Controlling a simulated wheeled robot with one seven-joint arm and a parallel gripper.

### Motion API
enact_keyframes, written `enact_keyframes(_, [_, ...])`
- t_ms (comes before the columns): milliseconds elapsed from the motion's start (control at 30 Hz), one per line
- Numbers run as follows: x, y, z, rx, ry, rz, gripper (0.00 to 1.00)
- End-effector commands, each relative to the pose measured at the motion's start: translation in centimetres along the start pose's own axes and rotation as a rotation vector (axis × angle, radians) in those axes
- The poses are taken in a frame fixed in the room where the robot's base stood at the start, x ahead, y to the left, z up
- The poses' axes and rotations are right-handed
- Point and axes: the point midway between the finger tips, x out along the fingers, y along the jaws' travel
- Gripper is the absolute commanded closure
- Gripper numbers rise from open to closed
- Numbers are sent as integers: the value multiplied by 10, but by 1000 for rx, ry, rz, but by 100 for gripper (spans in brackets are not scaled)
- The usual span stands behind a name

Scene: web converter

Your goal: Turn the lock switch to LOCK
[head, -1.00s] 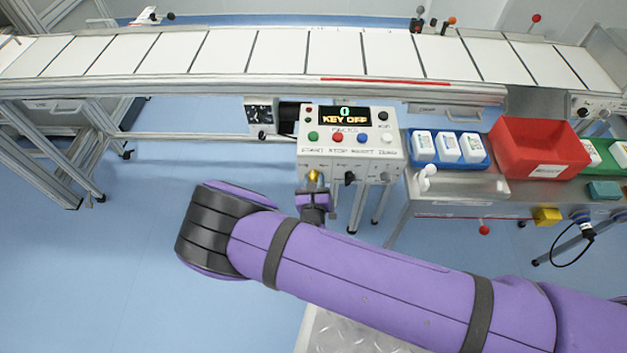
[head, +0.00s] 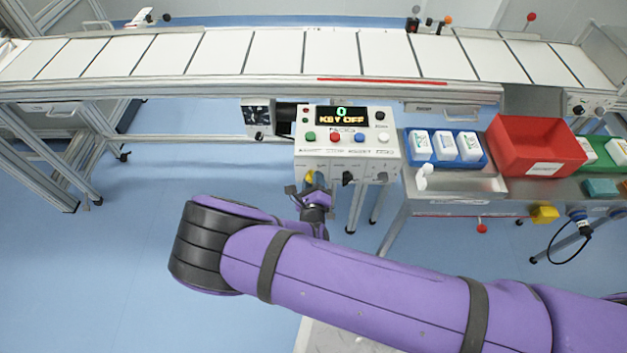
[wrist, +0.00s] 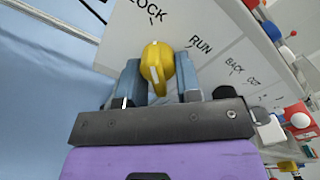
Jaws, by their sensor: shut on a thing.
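The yellow lock switch (wrist: 153,64) sits on the white panel front in the wrist view, between the labels LOCK (wrist: 148,14) and RUN (wrist: 200,45). A white mark on the knob points roughly up, towards the tick below LOCK. My gripper (wrist: 160,80) is shut on the knob, with one grey finger on each side. In the head view the knob (head: 309,177) shows at the lower left of the control box (head: 347,143), with my gripper (head: 312,190) at it. The display (head: 342,116) reads KEY OFF.
A black knob (head: 348,178) is right of the switch on the same front. Colored buttons are on the box top. A conveyor (head: 277,52) runs behind. A side table with a red bin (head: 540,138) and blue tray (head: 480,162) stands at right.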

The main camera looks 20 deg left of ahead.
Motion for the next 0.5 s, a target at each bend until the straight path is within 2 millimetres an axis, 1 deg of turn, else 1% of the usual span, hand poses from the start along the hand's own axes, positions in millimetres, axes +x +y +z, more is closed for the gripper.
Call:
enact_keyframes(400, [-1, 1, 0, -6, 1, 3, 92])
enact_keyframes(433, [-1, 1, 0, -6, 1, 3, 61])
enact_keyframes(500, [-1, 1, 0, -5, 1, 2, 47])
